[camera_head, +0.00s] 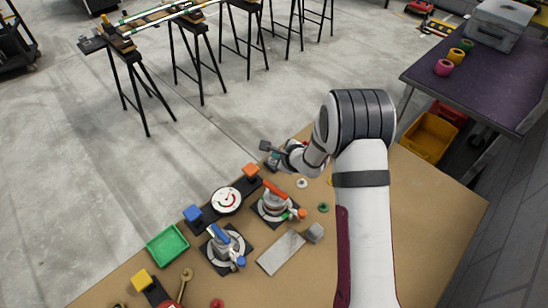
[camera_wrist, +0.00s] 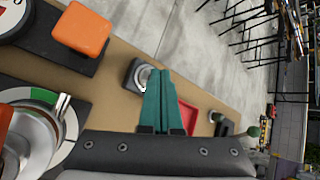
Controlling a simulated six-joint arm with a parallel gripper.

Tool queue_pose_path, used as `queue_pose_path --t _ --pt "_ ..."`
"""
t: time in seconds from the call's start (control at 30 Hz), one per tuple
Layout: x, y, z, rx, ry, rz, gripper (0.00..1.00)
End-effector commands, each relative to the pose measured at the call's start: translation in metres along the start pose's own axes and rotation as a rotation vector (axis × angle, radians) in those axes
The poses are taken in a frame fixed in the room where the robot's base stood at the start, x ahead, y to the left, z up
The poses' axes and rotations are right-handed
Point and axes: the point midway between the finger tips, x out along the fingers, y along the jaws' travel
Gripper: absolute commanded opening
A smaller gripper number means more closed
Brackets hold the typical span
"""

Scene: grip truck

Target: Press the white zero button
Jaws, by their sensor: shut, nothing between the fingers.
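In the wrist view a small dark block (camera_wrist: 133,76) sits near the table's far edge. It bears a round whitish button (camera_wrist: 144,74), partly hidden behind my fingers. My gripper (camera_wrist: 160,73) is shut, its two teal fingers together and empty. Its tips overlap the button's right side in this view; I cannot tell whether they touch it. In the head view my gripper (camera_head: 271,160) is small, over the table's far edge beyond the orange button, and the whitish button cannot be made out there.
An orange button (camera_head: 250,170) on a dark base stands near a white dial (camera_head: 227,200). A blue button (camera_head: 193,213), a green tray (camera_head: 167,245) and two round fixtures share the tan table (camera_head: 440,205). The wrist view shows a red tray (camera_wrist: 187,116) beside my fingers.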

Motion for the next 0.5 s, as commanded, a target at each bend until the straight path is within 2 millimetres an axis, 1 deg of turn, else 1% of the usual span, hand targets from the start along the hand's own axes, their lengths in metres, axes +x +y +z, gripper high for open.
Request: queue_pose_path --t 0.13,0.5 --pt "-0.004 -0.004 0.004 -0.001 -0.002 -0.001 0.0" --pt "-0.038 -0.028 0.028 -0.002 -0.002 -0.001 0.0"
